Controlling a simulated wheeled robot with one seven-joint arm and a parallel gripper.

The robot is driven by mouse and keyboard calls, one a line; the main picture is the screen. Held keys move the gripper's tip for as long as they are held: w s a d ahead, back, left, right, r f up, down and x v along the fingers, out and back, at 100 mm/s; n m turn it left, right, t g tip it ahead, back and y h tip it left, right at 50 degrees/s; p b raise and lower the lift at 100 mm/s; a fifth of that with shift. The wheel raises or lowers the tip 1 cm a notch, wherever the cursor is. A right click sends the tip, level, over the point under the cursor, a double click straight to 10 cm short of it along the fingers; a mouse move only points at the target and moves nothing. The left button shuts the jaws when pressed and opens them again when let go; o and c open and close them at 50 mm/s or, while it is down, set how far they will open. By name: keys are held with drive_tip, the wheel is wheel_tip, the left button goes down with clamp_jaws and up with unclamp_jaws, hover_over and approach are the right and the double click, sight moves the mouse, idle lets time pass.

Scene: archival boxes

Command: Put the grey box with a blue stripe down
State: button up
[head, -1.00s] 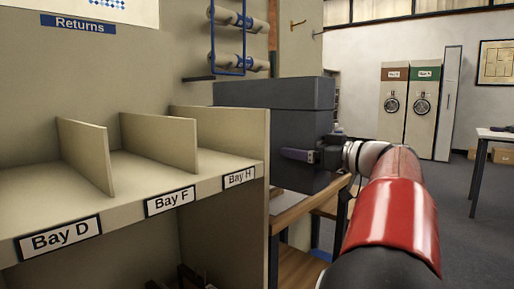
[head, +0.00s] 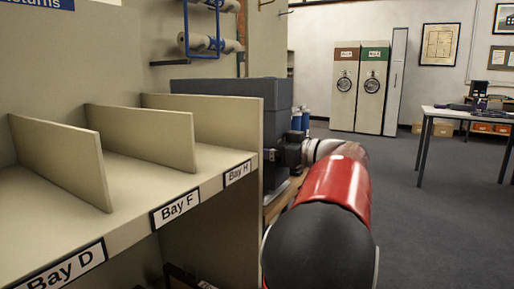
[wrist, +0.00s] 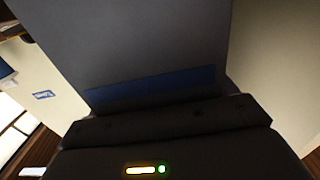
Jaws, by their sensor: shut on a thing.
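The grey box (head: 278,92) is in the head view, just behind the end wall of the bay shelf, which hides much of its lower left. The wrist view shows its grey face (wrist: 150,45) close up, with the blue stripe (wrist: 150,88) running across near my gripper. My gripper (head: 283,154) is shut on the box at its right side in the head view. The box looks upright. Whether its underside touches anything is hidden.
A wooden bench edge (head: 277,206) shows below the box. Blue-white cylinders (head: 301,121) stand behind it.

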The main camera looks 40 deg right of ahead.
drive_tip(key=shift+s, duration=0.1)
drive_tip(key=o, duration=1.6)
drive_tip(key=shift+c, duration=0.2)
drive_tip(key=shift+d+r+p, duration=0.1)
drive_tip(key=shift+p, duration=0.45)
